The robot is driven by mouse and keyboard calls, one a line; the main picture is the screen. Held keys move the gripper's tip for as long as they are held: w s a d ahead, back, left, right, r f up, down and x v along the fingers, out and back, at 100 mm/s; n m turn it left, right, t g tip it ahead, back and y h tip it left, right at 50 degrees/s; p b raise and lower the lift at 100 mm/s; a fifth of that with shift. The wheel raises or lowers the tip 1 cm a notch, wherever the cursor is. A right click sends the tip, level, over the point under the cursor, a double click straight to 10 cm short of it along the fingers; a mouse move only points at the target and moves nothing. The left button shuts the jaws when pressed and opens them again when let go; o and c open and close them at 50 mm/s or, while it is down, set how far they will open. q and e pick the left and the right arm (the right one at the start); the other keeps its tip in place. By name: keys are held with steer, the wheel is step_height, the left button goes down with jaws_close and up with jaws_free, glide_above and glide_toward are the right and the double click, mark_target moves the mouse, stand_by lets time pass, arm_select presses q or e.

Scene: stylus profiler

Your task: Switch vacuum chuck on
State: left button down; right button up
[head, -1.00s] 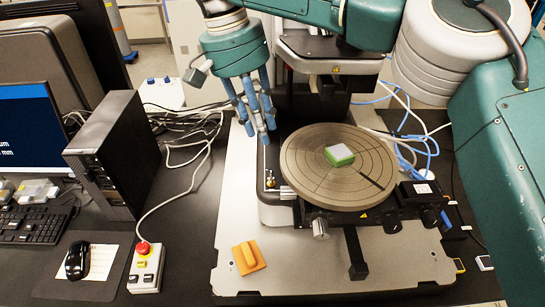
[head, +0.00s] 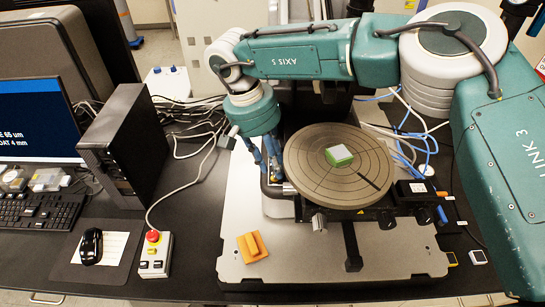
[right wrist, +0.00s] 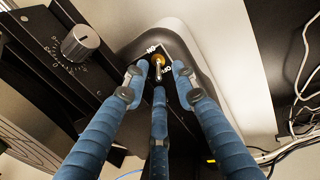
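The vacuum chuck is a round grey-brown disc (head: 312,168) with engraved lines, bearing a small green-edged square sample (head: 340,154). In the right wrist view, a small metal toggle switch (right wrist: 158,67) with a brass-coloured collar sits on a panel between ON and OFF labels. My right gripper (right wrist: 159,78) has three blue fingers spread around the toggle, with visible gaps to it. In the head view my right gripper (head: 267,172) points down just left of the chuck, and its fingers hide the switch. My left gripper is out of view.
An orange block (head: 252,247) lies on the grey base plate (head: 300,265). A control box with a red button (head: 153,252), a computer tower (head: 125,145) and loose cables are to the left.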

steer(key=shift+f, duration=0.1)
jaws_close()
steer(key=shift+d, duration=0.1)
steer(key=s+t+b, duration=0.1)
steer(key=t+b, duration=0.2)
steer(key=b, duration=0.4)
steer(key=s+t+b, duration=0.1)
steer(key=t+b, duration=0.2)
steer(key=b, duration=0.4)
steer(key=s+m+t+b, duration=0.1)
steer(key=t+b, duration=0.1)
steer(key=b, duration=0.6)
steer(key=shift+s+f+t, duration=0.1)
steer(key=shift+f+t, duration=0.2)
steer(key=shift+t, duration=0.1)
steer(key=shift+s+r+t+b, duration=0.15)
steer(key=shift+r+t+b, duration=0.2)
steer(key=shift+b, duration=0.5)
